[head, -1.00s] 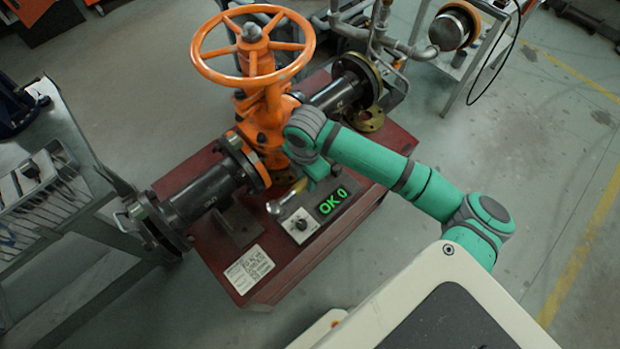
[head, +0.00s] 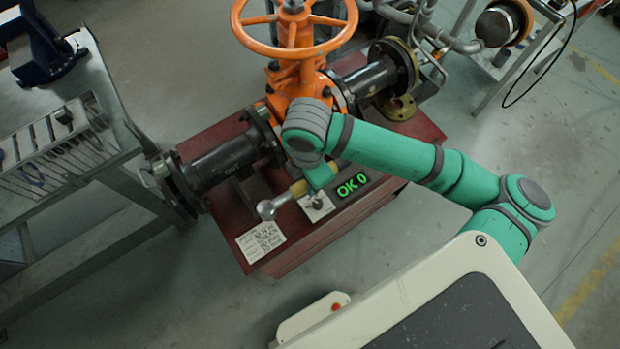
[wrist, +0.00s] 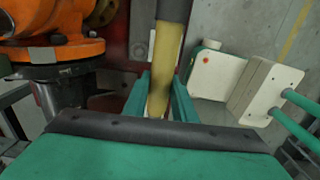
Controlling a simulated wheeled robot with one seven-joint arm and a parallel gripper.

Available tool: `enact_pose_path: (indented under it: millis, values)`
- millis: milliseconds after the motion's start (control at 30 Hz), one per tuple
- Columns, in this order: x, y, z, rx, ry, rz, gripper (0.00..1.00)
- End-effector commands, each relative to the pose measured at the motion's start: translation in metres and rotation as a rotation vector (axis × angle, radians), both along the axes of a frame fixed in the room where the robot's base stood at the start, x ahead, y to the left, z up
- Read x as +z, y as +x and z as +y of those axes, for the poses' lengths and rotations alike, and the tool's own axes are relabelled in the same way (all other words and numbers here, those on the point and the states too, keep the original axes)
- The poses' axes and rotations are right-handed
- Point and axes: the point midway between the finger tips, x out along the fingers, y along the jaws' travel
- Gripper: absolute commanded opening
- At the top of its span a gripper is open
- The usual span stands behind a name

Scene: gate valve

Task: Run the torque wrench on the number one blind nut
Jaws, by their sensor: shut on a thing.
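My gripper (wrist: 161,95) is shut on the yellow handle of the torque wrench (wrist: 165,65), which stands lengthwise between its two green fingers. In the head view the wrench's yellow handle (head: 299,188) sticks out from my gripper to the left, ending in a round silver head (head: 267,209). The wrench is in the air over the red base's front part, and its head appears apart from the flanges. The black end flange (head: 178,184) is at the pipe's left end, left of the wrench. Single nuts, and which is number one, cannot be told.
The orange valve with its handwheel (head: 295,30) stands behind my wrist. A metal tool bench (head: 85,185) is close on the left.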

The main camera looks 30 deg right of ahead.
Motion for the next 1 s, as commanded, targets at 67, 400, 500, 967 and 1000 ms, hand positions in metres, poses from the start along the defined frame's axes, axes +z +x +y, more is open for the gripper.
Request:
enact_pose_path:
  millis: [67, 400, 500, 967, 1000]
  values:
    - [0.004, 0.0, 0.0, 0.001, -0.001, -0.001, 0.0]
    - [0.019, 0.0, 0.0, 0.002, -0.001, -0.001, 0.0]
    - [0.023, 0.001, -0.001, 0.001, -0.002, -0.002, 0.0]
    - [0.025, 0.0, 0.0, 0.001, 0.0, -0.001, 0.0]
    - [0.025, 0.0, 0.0, 0.001, 0.0, -0.001, 0.0]
